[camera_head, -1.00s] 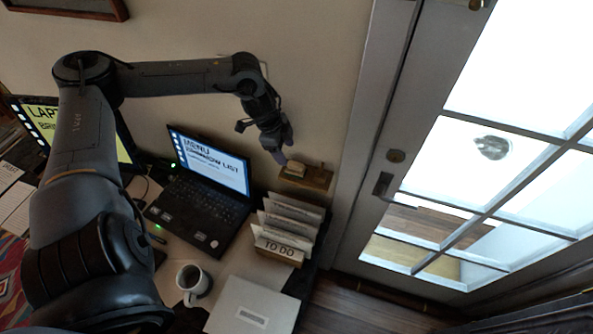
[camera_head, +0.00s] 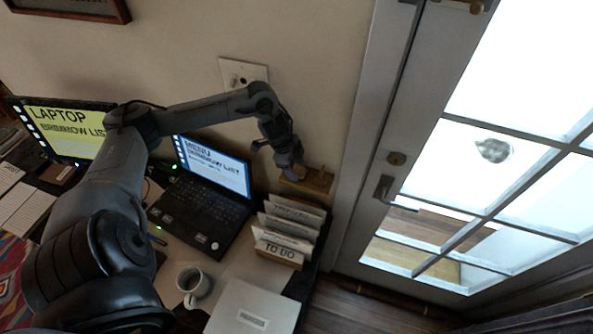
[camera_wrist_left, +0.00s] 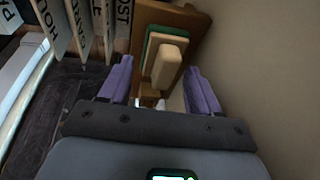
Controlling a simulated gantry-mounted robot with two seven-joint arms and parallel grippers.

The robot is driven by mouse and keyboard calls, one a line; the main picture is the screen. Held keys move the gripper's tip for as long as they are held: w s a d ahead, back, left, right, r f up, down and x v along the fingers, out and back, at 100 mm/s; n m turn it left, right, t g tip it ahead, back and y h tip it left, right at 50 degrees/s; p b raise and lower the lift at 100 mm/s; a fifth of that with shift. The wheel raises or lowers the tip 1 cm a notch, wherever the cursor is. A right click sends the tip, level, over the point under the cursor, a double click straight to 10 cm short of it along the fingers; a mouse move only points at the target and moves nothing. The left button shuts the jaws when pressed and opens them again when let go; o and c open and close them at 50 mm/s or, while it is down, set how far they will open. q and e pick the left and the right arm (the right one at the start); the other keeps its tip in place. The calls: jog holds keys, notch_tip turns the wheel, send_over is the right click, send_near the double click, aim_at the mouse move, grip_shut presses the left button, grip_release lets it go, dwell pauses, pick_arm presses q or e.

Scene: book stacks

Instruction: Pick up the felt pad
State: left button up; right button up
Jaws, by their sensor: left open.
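The felt pad (camera_wrist_left: 151,47) shows in the left wrist view as a green layer edging a pale tan block (camera_wrist_left: 167,62). It lies on a brown wooden holder (camera_wrist_left: 178,18), which also shows in the head view (camera_head: 319,182) beside the wall. My left gripper (camera_wrist_left: 159,72) is open, its purple fingers on either side of the block's near end. Contact cannot be told. In the head view my left gripper (camera_head: 290,166) is at the holder and hides most of the pad. My right gripper is not in view.
A file rack with a TO DO card (camera_head: 280,250) stands just in front of the holder. A laptop (camera_head: 205,190) is left of it, with a mug (camera_head: 193,281) and white box (camera_head: 250,308) nearer. The wall (camera_wrist_left: 270,60) is close on the gripper's other side.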

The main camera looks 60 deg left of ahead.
pick_arm(q)
jog(key=shift+x, duration=0.9)
jog(key=c, duration=0.8)
jog(key=shift+o, duration=0.2)
jog(key=shift+s+r, duration=0.1)
